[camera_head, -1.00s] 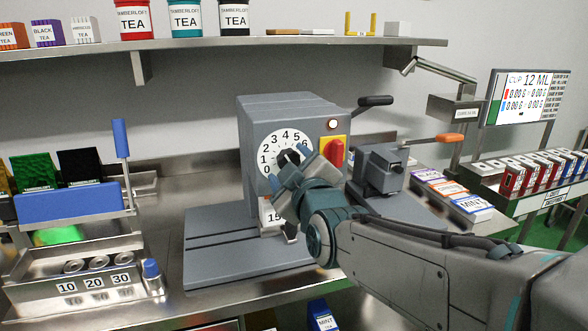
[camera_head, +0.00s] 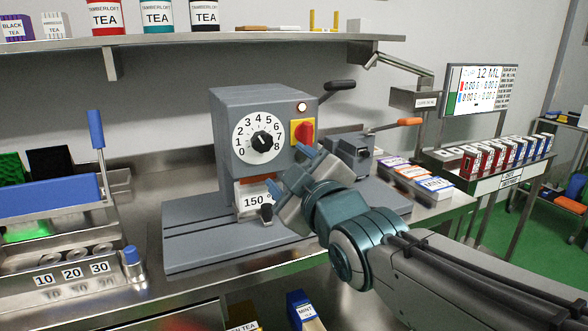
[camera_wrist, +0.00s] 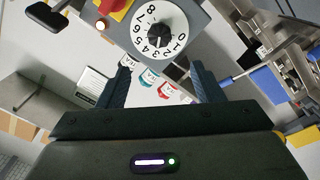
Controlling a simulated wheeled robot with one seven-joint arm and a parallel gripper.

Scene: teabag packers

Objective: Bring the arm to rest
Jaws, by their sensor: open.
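My gripper (camera_head: 290,172) is in front of the right side of a grey machine (camera_head: 222,128), below its red switch (camera_head: 307,132). In the wrist view my gripper (camera_wrist: 160,80) shows two dark fingers spread apart with nothing between them. The machine's white dial (camera_head: 258,138) has a black knob (camera_head: 262,142) and numbers around it; the dial also shows in the wrist view (camera_wrist: 140,22), beyond the fingers. A "150" label (camera_head: 256,202) sits low on the machine, beside my gripper. I cannot tell from the head view whether the fingers touch the machine.
A second grey device with an orange-tipped lever (camera_head: 408,122) stands to the right. Small labelled boxes (camera_head: 432,184) lie beside it. A blue-handled press (camera_head: 50,190) stands on the left. A shelf (camera_head: 200,40) with tea tins runs above. Green floor shows at far right.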

